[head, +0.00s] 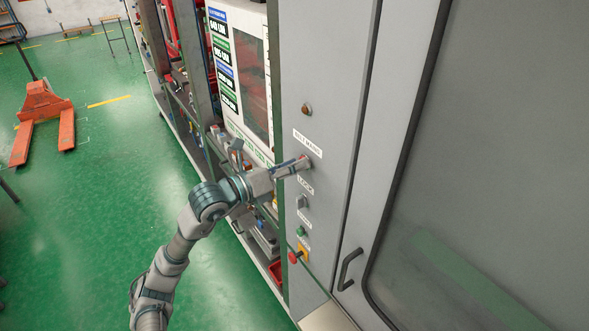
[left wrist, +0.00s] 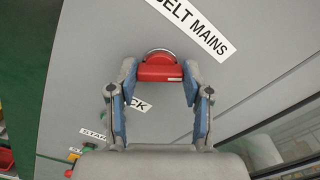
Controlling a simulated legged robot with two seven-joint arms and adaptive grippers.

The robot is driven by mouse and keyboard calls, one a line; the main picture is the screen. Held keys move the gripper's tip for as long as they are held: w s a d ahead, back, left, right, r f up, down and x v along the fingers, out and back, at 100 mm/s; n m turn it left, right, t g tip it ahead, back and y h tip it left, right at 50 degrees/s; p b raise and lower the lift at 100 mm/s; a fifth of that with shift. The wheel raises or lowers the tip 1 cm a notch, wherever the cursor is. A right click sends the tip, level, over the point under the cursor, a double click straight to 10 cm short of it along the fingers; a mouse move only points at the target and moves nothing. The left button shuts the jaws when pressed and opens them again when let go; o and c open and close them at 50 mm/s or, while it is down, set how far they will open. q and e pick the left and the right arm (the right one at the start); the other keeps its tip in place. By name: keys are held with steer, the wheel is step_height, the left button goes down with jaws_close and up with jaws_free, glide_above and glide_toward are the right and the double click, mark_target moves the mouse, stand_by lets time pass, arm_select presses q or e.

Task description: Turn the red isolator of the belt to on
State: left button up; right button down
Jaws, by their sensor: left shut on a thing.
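The red isolator (left wrist: 158,70) is a red handle on a round metal base, mounted on the grey cabinet panel below the BELT MAINS label (left wrist: 196,22). In the left wrist view its handle lies across the picture between the two fingers. My left gripper (left wrist: 159,78) is shut on the handle, one finger at each end. In the head view my left gripper (head: 298,166) reaches the panel just under the same label and mostly hides the isolator. I cannot read the on or off marks. My right gripper is not in view.
Below the isolator the panel carries a grey lock switch (head: 301,202), a green button (head: 300,231) and a red button on yellow (head: 295,256). A cabinet door handle (head: 348,269) stands out to the right. An orange pallet truck (head: 43,112) stands on the green floor, mostly clear.

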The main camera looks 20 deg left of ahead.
arm_select(q)
steer(key=shift+w+f+n+p, duration=0.15)
steer(key=shift+n+p, duration=1.5)
steer(key=shift+n, duration=1.15)
steer(key=shift+s+f+n+p, duration=0.1)
steer(key=shift+n+p, duration=1.55)
steer(key=shift+n, duration=1.15)
steer(key=shift+f, duration=0.1)
steer(key=o, duration=1.2)
steer(key=shift+c, duration=0.2)
steer(key=shift+w+a, duration=0.1)
steer(key=shift+a, duration=0.15)
steer(key=shift+a, duration=0.15)
